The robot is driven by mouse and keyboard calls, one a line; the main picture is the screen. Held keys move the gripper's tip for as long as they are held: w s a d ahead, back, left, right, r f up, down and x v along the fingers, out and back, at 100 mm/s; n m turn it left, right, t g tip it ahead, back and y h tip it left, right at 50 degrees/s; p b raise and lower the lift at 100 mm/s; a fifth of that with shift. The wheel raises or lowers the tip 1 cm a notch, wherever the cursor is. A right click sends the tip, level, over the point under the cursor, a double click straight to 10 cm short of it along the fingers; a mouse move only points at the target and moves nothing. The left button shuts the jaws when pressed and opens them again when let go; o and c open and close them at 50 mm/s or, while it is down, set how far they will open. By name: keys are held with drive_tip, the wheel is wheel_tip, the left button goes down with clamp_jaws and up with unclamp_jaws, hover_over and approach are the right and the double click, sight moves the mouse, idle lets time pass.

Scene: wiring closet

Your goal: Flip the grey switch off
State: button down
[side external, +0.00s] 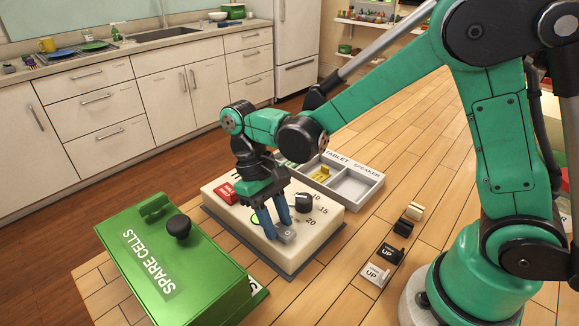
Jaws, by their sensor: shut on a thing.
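My gripper (278,229), with blue fingers, points down over the front part of a cream control box (325,225). It is shut on a small light grey piece (288,237) at the box's top face, near its front corner. This piece looks like the grey switch, but the fingers hide part of it and its position cannot be read. Several other small switches stand on the wooden floor to the right: a light one marked UP (376,273), a black one marked UP (390,253), a dark one (403,227) and a beige one (414,212).
The box also carries a black dial (303,202) with numbers and a red labelled part (228,192). A green SPARE CELLS case (205,255) with a black knob stands close on the left. A grey divided tray (372,186) holding a yellow piece lies behind.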

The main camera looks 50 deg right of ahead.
sight(278, 227)
drive_tip(key=shift+s+r+t, duration=0.1)
drive_tip(key=shift+s+t, duration=0.1)
drive_tip(key=shift+t, duration=0.75)
drive_tip(key=shift+s+r+t, duration=0.1)
drive_tip(key=shift+s+t, duration=0.1)
drive_tip(key=shift+t, duration=0.75)
drive_tip(key=c, duration=0.6)
unclamp_jaws()
drive_tip(key=shift+o, duration=0.2)
drive_tip(key=shift+w+r, duration=0.15)
drive_tip(key=shift+r, duration=2.65)
drive_tip(key=s+d+r+t, duration=0.1)
drive_tip(key=d+r+t, duration=0.1)
drive_tip(key=d+t, duration=0.5)
drive_tip(key=shift+r+t, duration=0.15)
drive_tip(key=shift+t, duration=0.25)
